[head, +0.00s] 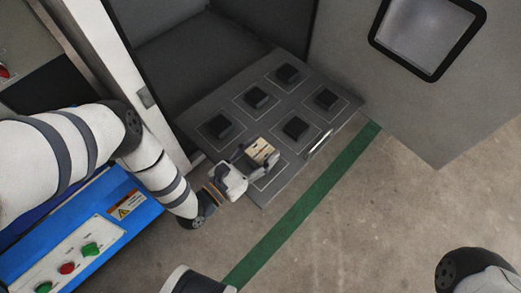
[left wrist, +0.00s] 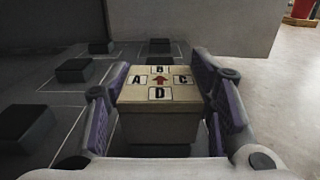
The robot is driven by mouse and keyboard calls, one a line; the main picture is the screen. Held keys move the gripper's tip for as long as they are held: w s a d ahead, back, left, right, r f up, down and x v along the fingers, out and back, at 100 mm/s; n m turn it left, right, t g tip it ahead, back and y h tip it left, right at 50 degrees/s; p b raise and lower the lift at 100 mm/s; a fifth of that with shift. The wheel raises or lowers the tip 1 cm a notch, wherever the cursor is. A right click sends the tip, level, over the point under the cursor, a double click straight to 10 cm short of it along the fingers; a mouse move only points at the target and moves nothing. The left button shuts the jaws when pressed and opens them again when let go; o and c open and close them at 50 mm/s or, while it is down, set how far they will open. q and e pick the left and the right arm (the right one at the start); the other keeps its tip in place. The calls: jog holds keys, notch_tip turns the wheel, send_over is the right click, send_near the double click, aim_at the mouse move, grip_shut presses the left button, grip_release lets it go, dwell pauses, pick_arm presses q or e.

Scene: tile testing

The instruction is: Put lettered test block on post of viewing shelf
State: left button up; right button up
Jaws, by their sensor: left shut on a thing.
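The lettered test block (head: 262,151) is a tan cube with A, B, C, D and a red arrow on its top face. It also shows close up in the left wrist view (left wrist: 160,92). My left gripper (head: 250,166) is shut on it, with a finger on each side. The viewing shelf (head: 262,112) is a dark grey board with several black square posts, such as one post (head: 295,127), each inside a thin outlined square. The block looks upright.
A blue control panel (head: 75,235) with red and green buttons is at the lower left. A green floor stripe (head: 305,205) runs past the shelf's front edge, with open floor beyond.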

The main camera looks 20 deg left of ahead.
pick_arm(q)
jog(key=shift+f, duration=0.1)
jog(key=o, duration=1.5)
jog(key=p+v, duration=0.3)
jog(key=v, duration=0.9)
